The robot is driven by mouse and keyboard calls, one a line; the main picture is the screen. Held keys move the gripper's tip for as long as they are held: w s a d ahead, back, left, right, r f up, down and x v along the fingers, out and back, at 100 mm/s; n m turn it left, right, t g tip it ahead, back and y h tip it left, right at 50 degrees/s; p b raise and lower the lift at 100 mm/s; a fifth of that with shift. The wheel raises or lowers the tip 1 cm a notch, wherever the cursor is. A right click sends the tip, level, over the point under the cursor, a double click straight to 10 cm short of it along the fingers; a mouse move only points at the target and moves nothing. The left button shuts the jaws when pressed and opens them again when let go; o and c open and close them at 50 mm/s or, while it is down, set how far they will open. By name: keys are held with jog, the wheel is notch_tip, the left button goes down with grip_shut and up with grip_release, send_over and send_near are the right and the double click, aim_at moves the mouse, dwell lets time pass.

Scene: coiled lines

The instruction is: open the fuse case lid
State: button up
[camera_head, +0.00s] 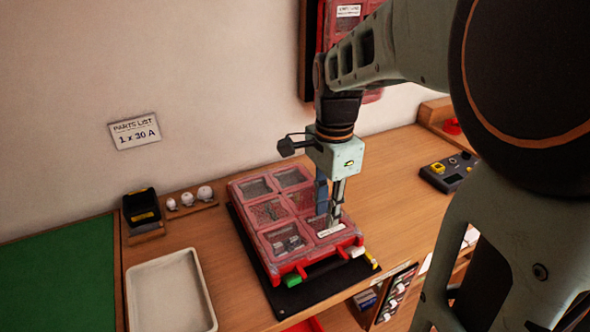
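The fuse case (278,232) is a red box with several windowed compartments, lying on a black mat (262,262) on the wooden bench. Its red-framed lid (262,222) looks shut, with small parts showing dimly through the windows. A red handle (318,268) runs along the near edge, with a green piece (292,280) at its left end and a white piece (357,252) at its right. My gripper (329,218) points down over the right side of the lid, near a white label (330,230). Its two fingers show a narrow gap with nothing visible between them. I cannot tell whether the tips touch the lid.
An empty white tray (140,300) lies left of the case. A black and yellow box (142,212) and several white round items (188,198) stand behind it. A dark control box (448,171) sits at right. A parts list sign (134,131) reads "1 x 30 A".

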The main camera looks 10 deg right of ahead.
aim_at(324, 248)
notch_tip(324, 248, down, 11)
jog(key=shift+s+r, duration=0.1)
jog(key=shift+r, duration=0.1)
dwell(0.3)
grip_shut()
